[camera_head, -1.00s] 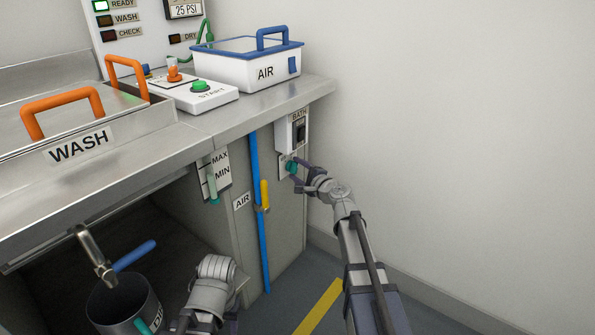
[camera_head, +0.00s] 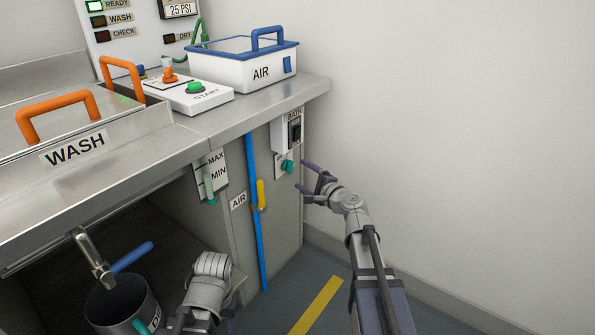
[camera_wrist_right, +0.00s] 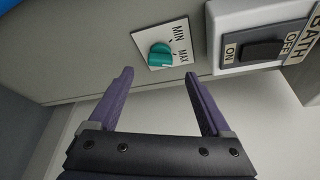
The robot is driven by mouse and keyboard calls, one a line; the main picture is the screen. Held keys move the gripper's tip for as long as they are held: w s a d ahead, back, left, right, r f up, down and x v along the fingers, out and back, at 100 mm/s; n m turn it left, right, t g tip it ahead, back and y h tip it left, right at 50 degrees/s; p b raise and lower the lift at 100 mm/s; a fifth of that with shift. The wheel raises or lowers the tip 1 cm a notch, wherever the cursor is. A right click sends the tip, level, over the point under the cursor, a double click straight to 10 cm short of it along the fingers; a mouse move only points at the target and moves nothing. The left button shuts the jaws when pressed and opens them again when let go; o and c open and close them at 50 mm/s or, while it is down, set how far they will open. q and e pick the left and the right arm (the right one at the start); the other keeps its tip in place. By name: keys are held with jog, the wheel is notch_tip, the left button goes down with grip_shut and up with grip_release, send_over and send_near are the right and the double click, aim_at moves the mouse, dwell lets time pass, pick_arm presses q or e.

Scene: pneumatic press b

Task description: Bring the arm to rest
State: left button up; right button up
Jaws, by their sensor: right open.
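My right gripper (camera_head: 303,178) is open and empty, a little to the right of the cabinet's side panel in the head view. Its two purple fingers also show in the right wrist view (camera_wrist_right: 158,78), spread apart with nothing between them. A teal knob (camera_head: 288,166) on a MIN/MAX plate sits just beyond the fingers, apart from them; it also shows in the right wrist view (camera_wrist_right: 160,55). My left arm shows at the bottom of the head view, but its fingers are out of sight.
The BATH switch (camera_head: 296,131) is above the knob. A blue pipe with a yellow valve handle (camera_head: 261,195) runs down the panel. The AIR bin (camera_head: 240,72) stands on the counter. A bucket (camera_head: 120,305) is at lower left. The wall side at right is clear.

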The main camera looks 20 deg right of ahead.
jog(key=shift+s+d, duration=0.2)
jog(key=shift+s, duration=0.45)
jog(key=s+a+f+n+g+y, duration=0.1)
jog(key=s+a+f+n+g, duration=0.65)
jog(key=a+f+n, duration=0.3)
jog(key=s+d+f+n+g+h, duration=0.2)
jog(key=s+f+n+g+h, duration=0.15)
jog(key=s, duration=0.45)
jog(key=s+d+f+n+g+h, duration=0.1)
jog(key=s+f+n+g+h, duration=0.3)
jog(key=s, duration=0.4)
jog(key=s+a+r+n+p, duration=0.3)
jog(key=a+r+p, duration=0.3)
jog(key=r+p, duration=0.3)
jog(key=s+a+r+n+p, duration=0.2)
jog(key=a+r+p, duration=0.3)
jog(key=r+p, duration=0.4)
notch_tip(320, 180, up, 36)
jog(key=p, duration=3.6)
jog(key=shift+g, duration=0.4)
